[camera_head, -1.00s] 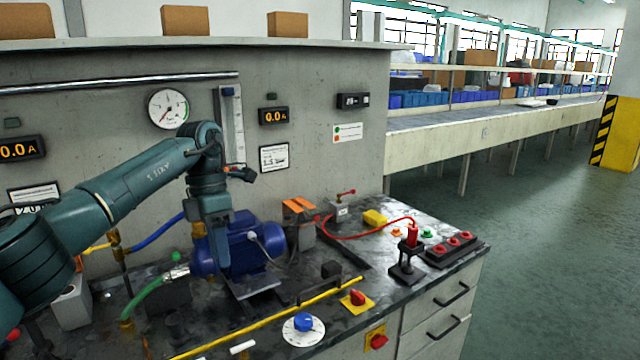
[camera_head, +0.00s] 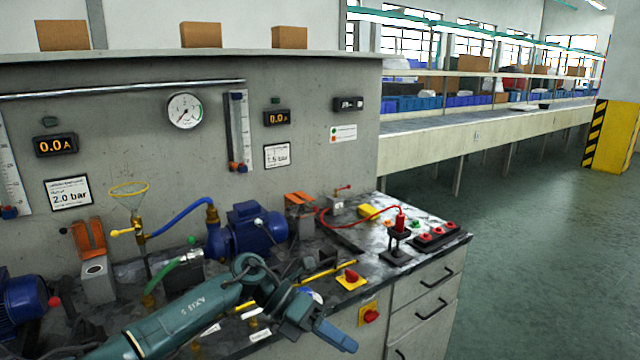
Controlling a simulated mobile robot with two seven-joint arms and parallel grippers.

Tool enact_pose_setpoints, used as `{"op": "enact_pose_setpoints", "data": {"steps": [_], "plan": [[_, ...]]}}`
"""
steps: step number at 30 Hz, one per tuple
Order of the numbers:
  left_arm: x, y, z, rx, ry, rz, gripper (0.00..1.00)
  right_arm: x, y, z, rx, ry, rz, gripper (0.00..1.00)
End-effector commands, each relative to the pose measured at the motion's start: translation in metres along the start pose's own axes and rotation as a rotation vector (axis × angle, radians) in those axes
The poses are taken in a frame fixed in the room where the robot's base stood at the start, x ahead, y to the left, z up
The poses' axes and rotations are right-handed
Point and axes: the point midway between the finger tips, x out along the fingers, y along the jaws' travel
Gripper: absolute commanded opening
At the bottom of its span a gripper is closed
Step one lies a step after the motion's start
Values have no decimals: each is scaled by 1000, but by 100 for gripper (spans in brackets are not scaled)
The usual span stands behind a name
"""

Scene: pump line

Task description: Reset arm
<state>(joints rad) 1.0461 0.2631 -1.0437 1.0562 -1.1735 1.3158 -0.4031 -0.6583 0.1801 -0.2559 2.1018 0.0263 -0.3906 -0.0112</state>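My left arm comes in from the lower left, low across the front of the pump bench (camera_head: 420,262). Its wrist is bent down to the right. The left gripper (camera_head: 335,335) points to the lower right, at the bench's front edge, in front of the cabinet face. I see nothing held in it, but its fingers overlap in this view, so the gap between them cannot be made out. My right gripper is not in view.
A blue pump motor (camera_head: 250,230) stands behind the arm. A red switch on a yellow plate (camera_head: 351,279) is right of the wrist. A red probe in a black stand (camera_head: 400,222) and a red socket block (camera_head: 438,235) are farther right. Open floor (camera_head: 540,240) lies beyond.

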Motion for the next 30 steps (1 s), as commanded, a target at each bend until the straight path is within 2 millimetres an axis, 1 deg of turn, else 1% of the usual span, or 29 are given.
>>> {"op": "enact_pose_setpoints", "data": {"steps": [1, 3, 6, 8, 10, 11, 14, 17, 18, 20, 21, 22, 23, 24, 26, 27, 30], "plan": [[24, -13, -4, -62, -102, -103, 33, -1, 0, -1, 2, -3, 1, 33], [43, -30, -1, -164, -258, -229, 33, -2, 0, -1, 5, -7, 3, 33], [52, -47, 2, -348, -481, -393, 33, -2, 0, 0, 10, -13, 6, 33], [51, -51, 1, -478, -610, -484, 33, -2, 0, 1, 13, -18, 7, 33], [44, -49, -4, -645, -758, -576, 33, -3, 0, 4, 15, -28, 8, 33], [40, -46, -8, -720, -820, -613, 33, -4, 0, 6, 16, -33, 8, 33], [24, -31, -29, -989, -1016, -721, 33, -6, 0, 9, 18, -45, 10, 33], [10, -8, -66, -1277, -1198, -804, 33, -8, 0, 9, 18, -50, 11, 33], [5, 1, -85, -1397, -1266, -830, 33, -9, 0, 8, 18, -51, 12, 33], [-1, 14, -118, -1579, -1362, -860, 33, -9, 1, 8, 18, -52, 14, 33], [-3, 22, -142, -1704, -1423, -876, 33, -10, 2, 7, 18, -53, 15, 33], [-4, 26, -160, -1795, -1465, -884, 33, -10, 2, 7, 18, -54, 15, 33], [-5, 30, -179, -1884, -1504, -890, 33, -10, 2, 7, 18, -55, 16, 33], [-5, 32, -204, -1997, -1551, -895, 33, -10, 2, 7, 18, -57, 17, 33], [-4, 33, -239, -2152, -1610, -895, 33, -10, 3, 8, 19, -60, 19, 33], [-2, 32, -259, -2242, -1641, -893, 33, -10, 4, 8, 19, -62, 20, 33], [1, 27, -298, -2417, -1696, -879, 33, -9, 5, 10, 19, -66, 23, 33]]}}
